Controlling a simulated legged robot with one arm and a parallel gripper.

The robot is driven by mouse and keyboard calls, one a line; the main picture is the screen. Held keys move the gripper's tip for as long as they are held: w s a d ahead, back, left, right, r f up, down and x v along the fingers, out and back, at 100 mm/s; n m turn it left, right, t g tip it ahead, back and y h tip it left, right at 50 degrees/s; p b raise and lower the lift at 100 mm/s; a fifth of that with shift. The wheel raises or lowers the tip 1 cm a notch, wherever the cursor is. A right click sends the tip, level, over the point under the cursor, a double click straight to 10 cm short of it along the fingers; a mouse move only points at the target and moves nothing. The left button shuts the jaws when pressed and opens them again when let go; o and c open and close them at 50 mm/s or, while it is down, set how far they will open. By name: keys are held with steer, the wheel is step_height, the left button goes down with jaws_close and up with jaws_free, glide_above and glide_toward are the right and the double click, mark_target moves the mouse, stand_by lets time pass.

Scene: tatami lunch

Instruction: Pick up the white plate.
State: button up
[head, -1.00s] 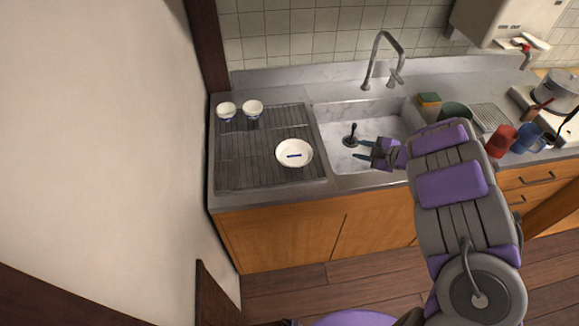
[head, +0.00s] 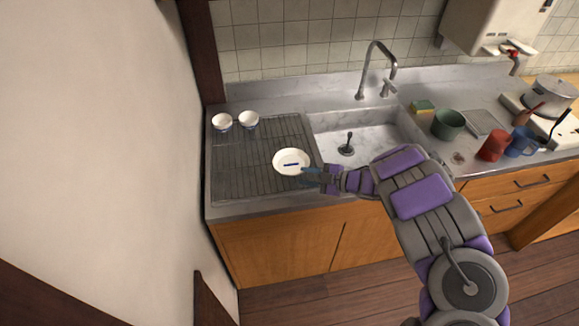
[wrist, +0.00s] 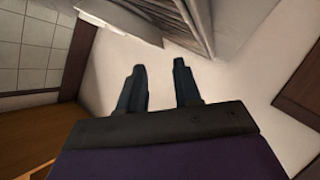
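The white plate (head: 284,158) lies on the dark drying rack (head: 240,175), left of the sink, with a short dark blue mark at its middle. My gripper (head: 304,177) is at the plate's lower right edge in the head view. Its upper finger overlaps the plate's rim in the picture; I cannot tell whether they touch. In the wrist view my gripper (wrist: 160,80) has its two dark fingers apart with nothing held between them. I cannot make out the plate in the wrist view.
Two small white bowls (head: 222,121) (head: 248,119) stand at the rack's back left. The sink (head: 370,140) and faucet (head: 370,70) are right of the rack. A green pot (head: 448,124), red cup (head: 493,145) and blue mug (head: 521,142) stand farther right. A pale wall (head: 100,150) closes the left side.

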mark_target(294, 182)
steer(key=shift+w+f, duration=0.1)
steer(key=shift+w, duration=0.05)
steer(key=shift+f, duration=0.15)
steer(key=b+x, duration=0.1)
steer(key=x, duration=0.4)
steer(key=shift+a+f, duration=0.3)
steer(key=shift+d, duration=0.25)
steer(key=shift+c, duration=0.7)
steer(key=shift+d+r, duration=0.1)
steer(key=shift+d, duration=0.05)
steer(key=c, duration=0.3)
jaws_close()
steer(key=shift+a, duration=0.25)
